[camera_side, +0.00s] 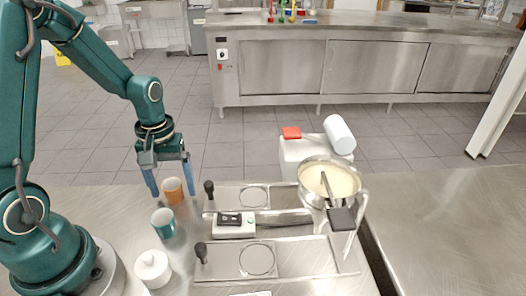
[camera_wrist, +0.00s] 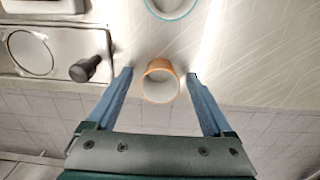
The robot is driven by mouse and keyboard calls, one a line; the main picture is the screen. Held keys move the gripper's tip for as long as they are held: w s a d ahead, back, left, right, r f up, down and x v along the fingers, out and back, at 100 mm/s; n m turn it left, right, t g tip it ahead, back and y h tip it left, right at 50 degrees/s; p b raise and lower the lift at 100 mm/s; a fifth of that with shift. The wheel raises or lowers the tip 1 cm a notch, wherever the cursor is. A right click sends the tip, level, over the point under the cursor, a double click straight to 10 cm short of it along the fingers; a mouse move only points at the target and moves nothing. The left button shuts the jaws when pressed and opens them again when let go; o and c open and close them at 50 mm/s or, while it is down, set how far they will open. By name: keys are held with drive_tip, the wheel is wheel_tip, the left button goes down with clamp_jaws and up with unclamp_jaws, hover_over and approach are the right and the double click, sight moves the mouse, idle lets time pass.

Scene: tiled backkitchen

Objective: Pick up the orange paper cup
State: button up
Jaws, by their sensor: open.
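The orange paper cup (camera_side: 174,190) stands upright on the steel counter, near its far edge in the side view. In the wrist view the orange cup (camera_wrist: 160,82) shows its round open mouth, with bare space on both sides of it. My gripper (camera_side: 172,186) is open and points down, with its blue fingers on either side of the cup. In the wrist view my gripper (camera_wrist: 160,76) has one fingertip left and one right of the cup. I cannot tell from these views whether either finger touches it.
A teal cup (camera_side: 163,222) stands close in front of the orange cup, and a white lidded jar (camera_side: 152,268) is nearer still. To the right are a metal plate with black knobs (camera_side: 256,196), a black-and-white device (camera_side: 236,224) and a pot of cream-coloured contents (camera_side: 330,178).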

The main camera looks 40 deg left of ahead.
drive_tip(key=shift+f, duration=0.25)
clamp_jaws()
drive_tip(key=shift+r, duration=0.15)
